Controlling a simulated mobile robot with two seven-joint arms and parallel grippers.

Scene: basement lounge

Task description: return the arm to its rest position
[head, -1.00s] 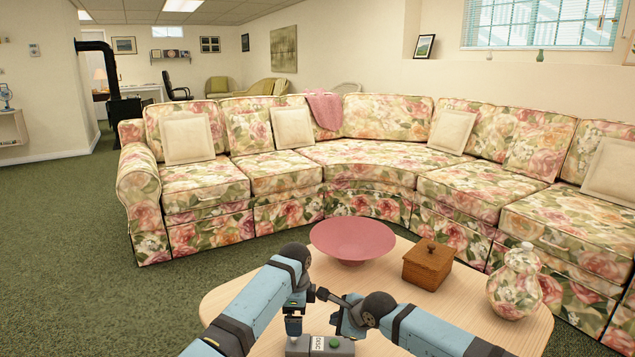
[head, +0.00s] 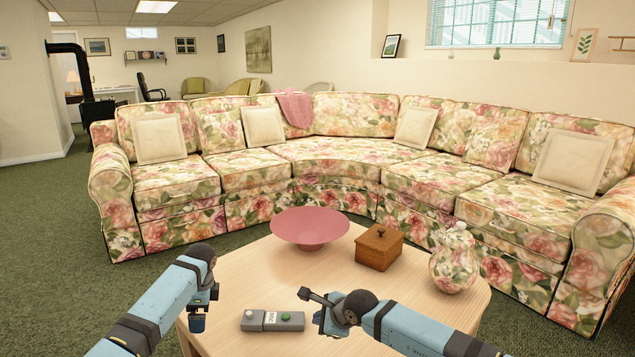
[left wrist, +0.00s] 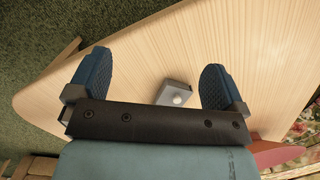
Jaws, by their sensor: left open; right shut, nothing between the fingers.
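My left gripper (head: 198,318) hangs over the left edge of the wooden table in the head view. In the left wrist view its two blue fingers (left wrist: 153,80) stand wide apart, with nothing held. My right gripper (head: 318,300) is shut and empty, pointing left over the table.
The table (head: 240,275) holds a pink bowl (head: 310,228), a wooden lidded box (head: 379,247) and a floral jar (head: 454,258) behind the grippers. A floral sectional sofa (head: 345,170) curves round the far side. Green carpet (head: 50,220) is open at left.

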